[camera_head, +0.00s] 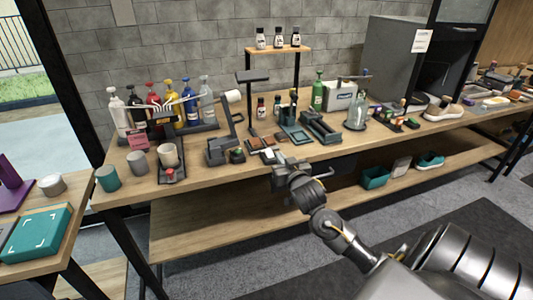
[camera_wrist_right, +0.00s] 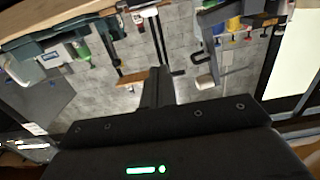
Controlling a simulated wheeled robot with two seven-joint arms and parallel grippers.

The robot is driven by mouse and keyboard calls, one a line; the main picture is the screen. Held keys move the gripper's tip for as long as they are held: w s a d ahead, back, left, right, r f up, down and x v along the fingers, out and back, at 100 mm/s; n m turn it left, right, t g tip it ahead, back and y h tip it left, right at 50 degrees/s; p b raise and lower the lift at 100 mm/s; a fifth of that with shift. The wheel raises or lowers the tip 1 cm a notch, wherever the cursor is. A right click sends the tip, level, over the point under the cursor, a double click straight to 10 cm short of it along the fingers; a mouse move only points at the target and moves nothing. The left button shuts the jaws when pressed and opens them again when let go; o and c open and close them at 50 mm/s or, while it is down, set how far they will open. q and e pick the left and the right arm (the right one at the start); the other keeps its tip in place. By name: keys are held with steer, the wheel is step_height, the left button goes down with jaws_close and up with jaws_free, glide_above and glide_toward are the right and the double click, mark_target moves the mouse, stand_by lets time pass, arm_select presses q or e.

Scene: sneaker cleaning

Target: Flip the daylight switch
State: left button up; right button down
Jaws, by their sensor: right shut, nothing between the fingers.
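My right gripper (camera_head: 277,166) is at the front edge of the wooden workbench (camera_head: 215,178), near its middle. It is shut and empty. In the right wrist view its dark closed fingers (camera_wrist_right: 157,88) point toward the bench, which appears upside down. A black lamp-like stand (camera_head: 252,77) with a flat head rises from the bench behind the gripper. Small flat items (camera_head: 256,143) lie on the bench just beyond the fingers. I cannot tell which small part is the daylight switch. My left gripper is not in view.
A dark device with an arm and white roll (camera_head: 233,96) stands left of the gripper. Several coloured bottles (camera_head: 190,104) stand at the back left.

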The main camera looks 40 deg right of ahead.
steer(key=p, duration=0.1)
glide_above(270, 156)
steer(key=shift+s+a+f, duration=0.1)
steer(key=shift+s+a, duration=0.1)
steer(key=shift+s, duration=0.25)
steer(key=shift+w+f, duration=0.2)
steer(key=shift+f, duration=0.45)
steer(key=shift+w+f, duration=0.15)
steer(key=shift+f, duration=0.45)
steer(key=shift+d+f, duration=0.2)
steer(key=shift+f, duration=0.4)
steer(key=shift+w+f, duration=0.15)
steer(key=shift+f, duration=0.05)
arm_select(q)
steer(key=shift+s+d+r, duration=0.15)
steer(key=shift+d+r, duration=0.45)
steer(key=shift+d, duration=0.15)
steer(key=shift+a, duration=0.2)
